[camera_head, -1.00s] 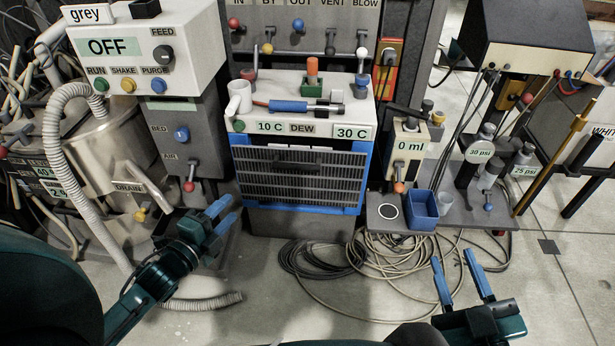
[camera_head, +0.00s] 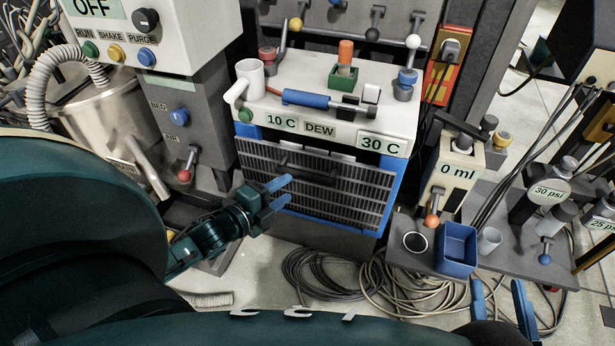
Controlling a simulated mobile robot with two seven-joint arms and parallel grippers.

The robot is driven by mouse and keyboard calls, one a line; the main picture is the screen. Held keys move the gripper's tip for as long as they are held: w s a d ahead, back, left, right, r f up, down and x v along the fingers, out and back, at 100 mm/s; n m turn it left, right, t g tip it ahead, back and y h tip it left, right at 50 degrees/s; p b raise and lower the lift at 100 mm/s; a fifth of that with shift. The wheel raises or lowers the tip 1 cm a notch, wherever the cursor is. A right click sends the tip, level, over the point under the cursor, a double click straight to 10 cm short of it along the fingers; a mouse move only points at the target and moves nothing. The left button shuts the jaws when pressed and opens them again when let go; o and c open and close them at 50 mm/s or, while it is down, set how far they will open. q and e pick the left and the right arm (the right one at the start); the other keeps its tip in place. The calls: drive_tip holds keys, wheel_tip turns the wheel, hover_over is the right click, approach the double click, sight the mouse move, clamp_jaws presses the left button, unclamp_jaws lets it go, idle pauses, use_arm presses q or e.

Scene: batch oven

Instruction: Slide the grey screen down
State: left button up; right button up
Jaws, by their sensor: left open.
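The grey screen (camera_head: 338,201) is a slatted panel on the front of the white DEW machine (camera_head: 349,107), between blue side rails. It has a dark bar handle (camera_head: 306,172) across its upper middle. My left gripper (camera_head: 284,193) is open, its blue fingers pointing right in front of the screen's lower left part, below the handle. Whether a finger touches the screen cannot be told. My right gripper (camera_head: 502,302) is at the bottom right edge, blue fingers up and apart, empty, away from the screen.
A blue bin (camera_head: 457,250) and a clear cup (camera_head: 488,241) stand on the shelf at right. Coiled hoses (camera_head: 330,277) lie on the floor below.

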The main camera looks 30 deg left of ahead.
sight(302, 178)
use_arm(q)
drive_tip(key=b+x, duration=0.2)
drive_tip(key=x, duration=0.6)
drive_tip(key=shift+w, duration=0.25)
clamp_jaws()
